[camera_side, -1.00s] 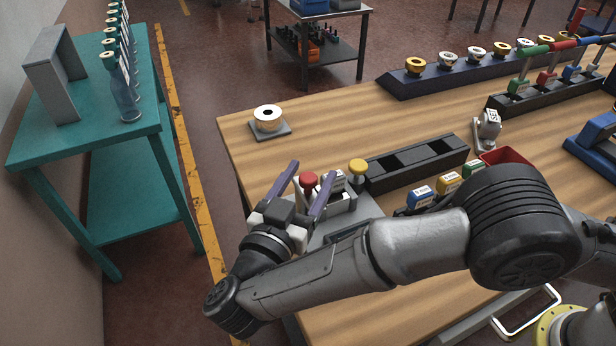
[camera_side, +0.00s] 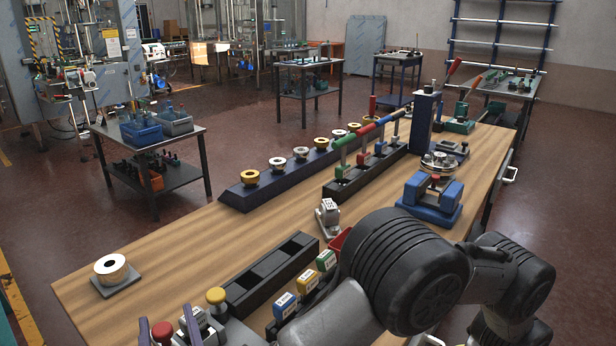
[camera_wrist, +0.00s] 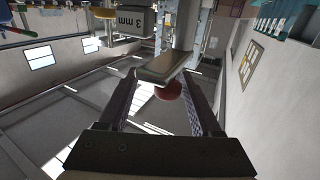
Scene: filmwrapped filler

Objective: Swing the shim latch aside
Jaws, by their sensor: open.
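The shim latch cannot be picked out for certain. A red knob (camera_side: 163,331) shows low in the side view, between the fingers of my gripper (camera_side: 165,314). In the wrist view the red knob (camera_wrist: 169,91) lies between the two fingers of my gripper (camera_wrist: 160,76), partly hidden by a flat grey plate (camera_wrist: 160,66). The fingers are open and apart; I cannot tell whether either touches the knob. A grey block marked "3 mm" (camera_wrist: 128,21) is beyond the plate. A yellow-topped knob (camera_side: 216,296) stands right of the red one. The fixture's base is cut off by the frame.
A black slotted tray (camera_side: 262,277) lies beside the knobs. Blue (camera_side: 285,304), yellow (camera_side: 307,283) and green (camera_side: 326,261) labelled blocks stand along its near side. A white spool (camera_side: 110,267) sits at the left on a grey plate. The wooden table (camera_side: 180,250) is bare between.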

